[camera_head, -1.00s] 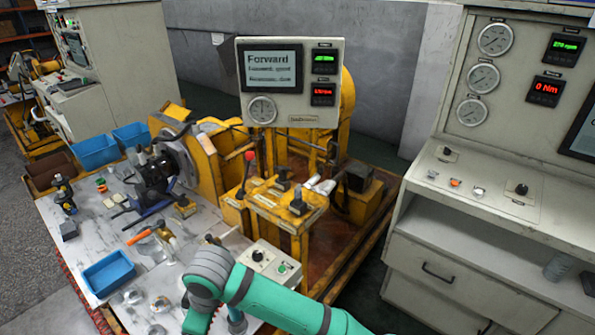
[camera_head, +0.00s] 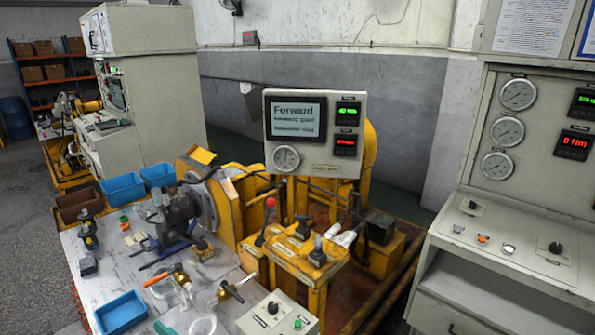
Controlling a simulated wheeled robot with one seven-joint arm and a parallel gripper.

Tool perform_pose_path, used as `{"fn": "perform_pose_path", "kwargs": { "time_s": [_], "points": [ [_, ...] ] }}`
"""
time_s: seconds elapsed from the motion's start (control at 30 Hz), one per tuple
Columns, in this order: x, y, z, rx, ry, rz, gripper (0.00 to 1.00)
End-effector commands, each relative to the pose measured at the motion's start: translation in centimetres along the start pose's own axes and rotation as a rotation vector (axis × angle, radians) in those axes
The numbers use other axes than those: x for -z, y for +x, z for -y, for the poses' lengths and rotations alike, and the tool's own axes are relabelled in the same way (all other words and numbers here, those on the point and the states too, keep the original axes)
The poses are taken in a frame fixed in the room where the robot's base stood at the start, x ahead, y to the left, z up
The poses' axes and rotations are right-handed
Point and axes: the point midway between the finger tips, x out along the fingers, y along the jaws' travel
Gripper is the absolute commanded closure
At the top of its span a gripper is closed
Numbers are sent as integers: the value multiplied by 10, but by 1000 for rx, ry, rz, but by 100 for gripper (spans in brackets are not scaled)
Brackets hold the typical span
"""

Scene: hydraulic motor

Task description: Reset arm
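My gripper is not in view. A small teal shape (camera_head: 165,327) shows at the bottom edge in the head view, and I cannot tell whether it is part of my arm. The hydraulic motor test stand (camera_head: 300,245) is in the middle, yellow, with a red-knobbed lever (camera_head: 270,204). Its display panel (camera_head: 314,172) reads "Forward" on the screen. A dark motor (camera_head: 177,213) sits against the stand's round flange at the left. A small control box (camera_head: 277,315) with a black knob and a green button stands at the bottom.
The worktable (camera_head: 110,262) holds blue bins (camera_head: 122,187), a blue tray (camera_head: 121,313), a brown bin (camera_head: 78,204) and orange-handled tools (camera_head: 158,279). A grey console (camera_head: 505,255) with gauges stands at the right. Grey floor (camera_head: 30,215) is open at the left.

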Motion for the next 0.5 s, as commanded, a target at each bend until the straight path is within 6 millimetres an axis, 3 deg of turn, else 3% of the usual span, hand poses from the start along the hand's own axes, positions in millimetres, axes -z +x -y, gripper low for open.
{"fn": "perform_pose_path", "kwargs": {
  "time_s": [0.27,0.5],
  "points": [
    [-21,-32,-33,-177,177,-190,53],
    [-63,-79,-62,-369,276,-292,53]
  ]
}}
